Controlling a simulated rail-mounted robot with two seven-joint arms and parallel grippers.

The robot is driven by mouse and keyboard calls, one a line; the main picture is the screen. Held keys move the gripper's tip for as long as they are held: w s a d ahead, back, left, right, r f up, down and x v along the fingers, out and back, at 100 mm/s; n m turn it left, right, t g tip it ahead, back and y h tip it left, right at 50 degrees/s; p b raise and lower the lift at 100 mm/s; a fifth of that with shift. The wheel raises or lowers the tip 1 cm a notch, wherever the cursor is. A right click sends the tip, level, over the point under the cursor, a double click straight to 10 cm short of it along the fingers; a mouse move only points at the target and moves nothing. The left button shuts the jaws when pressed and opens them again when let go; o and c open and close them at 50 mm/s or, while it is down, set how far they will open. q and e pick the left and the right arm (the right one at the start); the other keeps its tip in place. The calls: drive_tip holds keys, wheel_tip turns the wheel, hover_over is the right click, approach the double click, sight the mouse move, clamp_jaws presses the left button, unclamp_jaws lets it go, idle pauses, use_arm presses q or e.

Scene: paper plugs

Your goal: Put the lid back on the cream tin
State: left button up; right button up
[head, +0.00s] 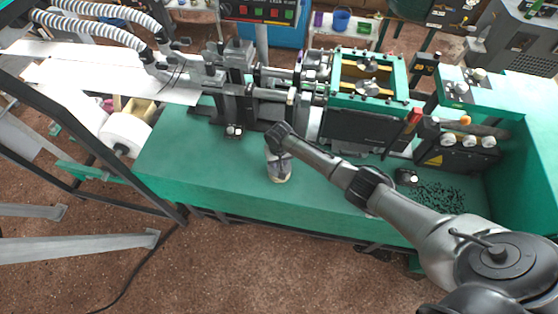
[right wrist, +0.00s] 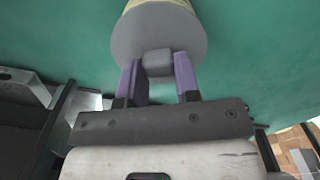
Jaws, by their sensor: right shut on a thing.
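The grey round lid (right wrist: 150,32) fills the top middle of the right wrist view, with a small square grey knob (right wrist: 158,62) on it. My right gripper (right wrist: 159,72) has its two purple fingers closed on either side of that knob. A cream rim or wall of the tin (right wrist: 158,4) shows just beyond the lid at the top edge. In the head view the pale tin (head: 279,173) stands near the front edge of the green bench, directly under my right gripper (head: 277,153). I cannot tell whether the lid sits flush on the tin. My left gripper is not in view.
The green bench top (head: 215,170) is clear left of the tin. Machine parts (head: 245,105) stand close behind it. Black bits (head: 440,197) lie scattered at the right. A white paper roll (head: 126,134) hangs at the left.

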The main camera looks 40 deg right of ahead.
drive_tip(key=o, duration=0.9)
drive_tip(key=shift+c, duration=0.2)
drive_tip(key=o, duration=0.6)
drive_tip(key=shift+r, duration=0.1)
drive_tip(key=shift+r+p, duration=0.5)
drive_tip(key=shift+p, duration=0.15)
wheel_tip(320, 180, up, 4)
drive_tip(key=p, duration=0.4)
drive_tip(key=shift+f, duration=0.1)
drive_tip(key=shift+r+p, duration=1.05)
drive_tip(key=shift+p, duration=0.3)
